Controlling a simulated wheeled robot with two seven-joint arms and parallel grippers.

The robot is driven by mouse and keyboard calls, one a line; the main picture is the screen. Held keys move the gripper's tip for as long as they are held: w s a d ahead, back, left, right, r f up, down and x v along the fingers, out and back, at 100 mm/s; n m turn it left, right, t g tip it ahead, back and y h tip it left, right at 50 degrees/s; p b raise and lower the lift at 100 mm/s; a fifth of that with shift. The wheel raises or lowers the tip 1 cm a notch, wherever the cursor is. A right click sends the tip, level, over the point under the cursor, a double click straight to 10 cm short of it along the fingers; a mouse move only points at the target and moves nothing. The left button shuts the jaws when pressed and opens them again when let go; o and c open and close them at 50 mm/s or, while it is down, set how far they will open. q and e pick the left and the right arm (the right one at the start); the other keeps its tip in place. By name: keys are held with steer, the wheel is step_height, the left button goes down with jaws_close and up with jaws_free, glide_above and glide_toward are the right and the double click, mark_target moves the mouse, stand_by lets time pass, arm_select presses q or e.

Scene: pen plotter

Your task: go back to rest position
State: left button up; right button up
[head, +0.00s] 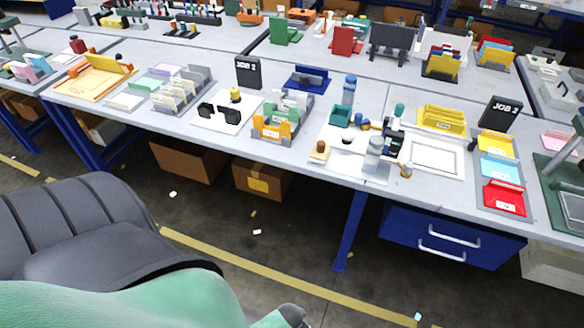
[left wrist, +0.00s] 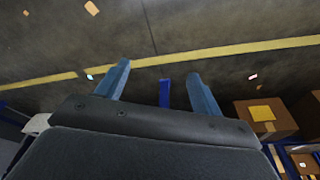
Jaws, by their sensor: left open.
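My left gripper (left wrist: 158,69) shows in the left wrist view with its two blue fingers spread wide. Nothing is between them, and bare floor lies beyond. In the head view I cannot make out its fingers; a green and grey part of my own body fills the lower left. My right gripper is in neither view. The long grey workbench (head: 345,100) runs across the head view. A flat white frame (head: 435,157) lies on it at the right of centre, with small bottles and dark parts left of it.
Blue drawers (head: 449,234) hang under the bench at the right. Cardboard boxes (head: 262,179) stand under the bench; one also shows in the left wrist view (left wrist: 266,118). A blue bench leg (head: 350,230) stands near the middle. The floor in front is mostly clear, with a yellow line and small scraps.

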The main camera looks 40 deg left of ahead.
arm_select(q)
steer(key=shift+g, duration=0.6)
steer(key=s, duration=0.1)
steer(key=s+f, duration=0.1)
steer(key=s, duration=0.2)
steer(key=shift+s+d+f, duration=0.15)
steer(key=shift+d+f, duration=0.1)
steer(key=shift+d, duration=0.05)
